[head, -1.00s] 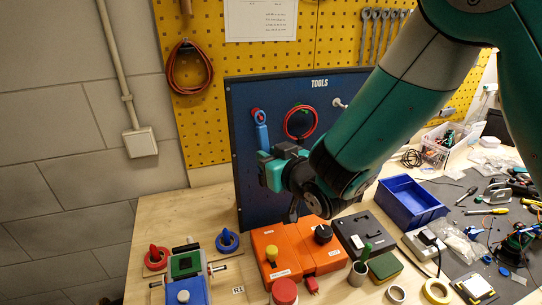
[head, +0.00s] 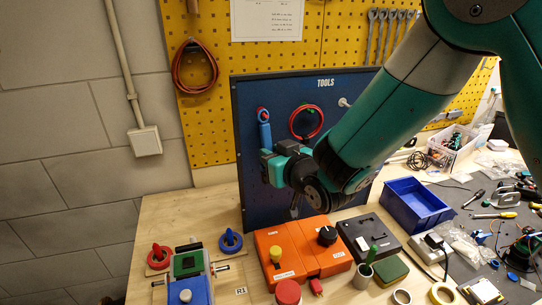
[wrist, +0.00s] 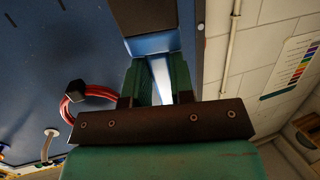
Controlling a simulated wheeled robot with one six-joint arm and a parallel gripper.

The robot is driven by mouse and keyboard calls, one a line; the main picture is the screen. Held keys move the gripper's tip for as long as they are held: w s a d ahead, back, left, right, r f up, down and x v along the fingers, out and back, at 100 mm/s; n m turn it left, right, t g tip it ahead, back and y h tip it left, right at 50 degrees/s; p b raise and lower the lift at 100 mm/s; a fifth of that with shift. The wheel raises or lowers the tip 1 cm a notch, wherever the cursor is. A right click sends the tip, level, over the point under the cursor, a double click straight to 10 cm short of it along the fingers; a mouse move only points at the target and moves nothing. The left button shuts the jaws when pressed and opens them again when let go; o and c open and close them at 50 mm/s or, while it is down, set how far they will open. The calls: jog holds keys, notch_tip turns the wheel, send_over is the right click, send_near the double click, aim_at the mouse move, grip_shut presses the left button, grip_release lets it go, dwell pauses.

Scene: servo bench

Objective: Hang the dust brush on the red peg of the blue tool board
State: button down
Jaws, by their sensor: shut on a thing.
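The dust brush shows in the head view as an upright blue handle (head: 265,135) rising above my gripper (head: 269,166). Its upper end overlaps the red peg (head: 262,113) near the upper left of the blue tool board (head: 290,93). I cannot tell whether the peg passes through the handle's hole. In the wrist view my gripper (wrist: 160,82) is shut on the brush, whose blue part (wrist: 152,43) runs between the green fingers, with a dark brown block beyond. The red peg cannot be made out in the wrist view.
A red cable coil (head: 306,122) hangs right of the brush, and a white peg (head: 344,102) sits further right. Below are an orange box (head: 290,243), a dark box (head: 368,236) and a blue bin (head: 416,204).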

jog(key=c, duration=0.9)
grip_release()
jog(key=shift+s, duration=0.1)
jog(key=b+v, duration=1)
jog(key=v, duration=0.2)
jog(key=shift+f+b, duration=0.25)
jog(key=shift+b, duration=0.1)
